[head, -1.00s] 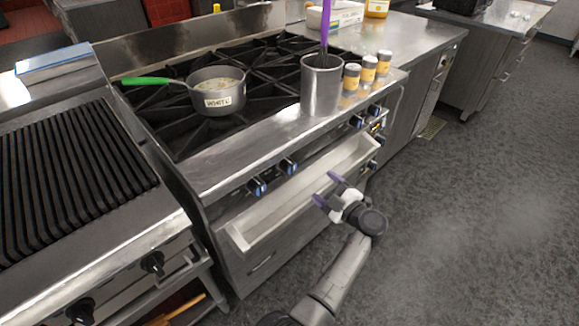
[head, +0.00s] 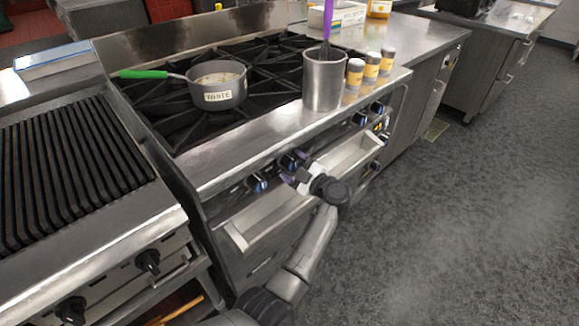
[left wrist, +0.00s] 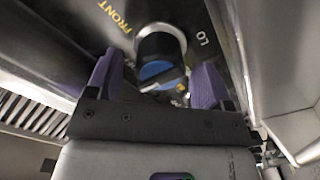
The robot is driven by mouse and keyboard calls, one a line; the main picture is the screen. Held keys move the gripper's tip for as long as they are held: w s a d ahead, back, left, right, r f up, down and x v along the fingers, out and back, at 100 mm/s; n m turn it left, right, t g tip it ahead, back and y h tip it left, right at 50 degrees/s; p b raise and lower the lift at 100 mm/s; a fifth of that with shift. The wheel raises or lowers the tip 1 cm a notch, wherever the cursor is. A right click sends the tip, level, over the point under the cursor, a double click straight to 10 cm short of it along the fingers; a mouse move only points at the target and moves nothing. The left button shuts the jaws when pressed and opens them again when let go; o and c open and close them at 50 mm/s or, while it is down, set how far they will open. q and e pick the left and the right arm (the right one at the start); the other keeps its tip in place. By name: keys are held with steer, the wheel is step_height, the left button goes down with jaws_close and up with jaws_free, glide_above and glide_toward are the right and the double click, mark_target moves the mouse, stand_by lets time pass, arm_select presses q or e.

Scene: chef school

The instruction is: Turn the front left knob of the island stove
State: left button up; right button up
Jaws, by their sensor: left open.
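Two blue-and-black knobs sit on the left of the island stove's front panel: the leftmost knob (head: 257,182) and a second knob (head: 289,162) just right of it. My left gripper (head: 294,170) is open at the second knob. In the left wrist view, one knob (left wrist: 160,62) stands between the spread purple fingers of my left gripper (left wrist: 155,85), beside printed "FRONT" and "LO" on the panel. I cannot tell whether the fingers touch it. My right gripper is not in view.
A tray-like ledge (head: 236,234) juts out below the knobs. A pot (head: 222,98) with a green handle stands on the burners. A metal container (head: 323,88) and shakers (head: 372,68) stand along the stove's right front. A grill (head: 70,178) adjoins on the left. The floor at right is clear.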

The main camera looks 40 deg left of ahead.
arm_select(q)
steer(key=shift+w+a, duration=0.15)
steer(key=shift+a, duration=0.85)
steer(key=c, duration=0.9)
